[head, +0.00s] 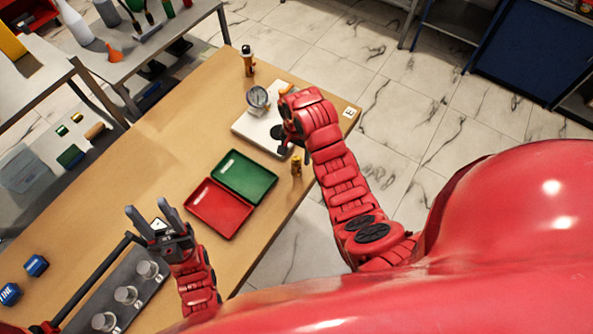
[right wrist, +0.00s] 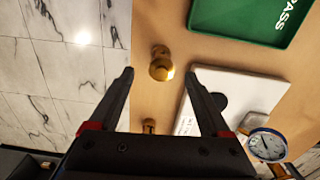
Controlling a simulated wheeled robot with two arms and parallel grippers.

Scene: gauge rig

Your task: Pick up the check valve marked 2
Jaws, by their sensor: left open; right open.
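A brass fitting (head: 296,167) stands on the wooden table near its right edge, right of the green tray. In the right wrist view a brass fitting (right wrist: 160,66) shows between the fingertips, and a second small brass piece (right wrist: 149,126) lies nearer the gripper's base. I cannot read a number on either, so I cannot tell which is the check valve marked 2. My right gripper (head: 294,152) is open and empty above the fitting; its fingers (right wrist: 158,75) point toward it without visible contact. My left gripper (head: 147,207) is open and empty over the table's front left.
The green tray (head: 269,190) and red tray (head: 211,224) lie mid-table. A white plate (head: 243,127) with a gauge (head: 257,98) is beyond them. A grey rack (head: 82,326) holds several round pieces. Blue blocks (head: 36,265) sit at left. A brown-and-black item (head: 248,62) stands at the back.

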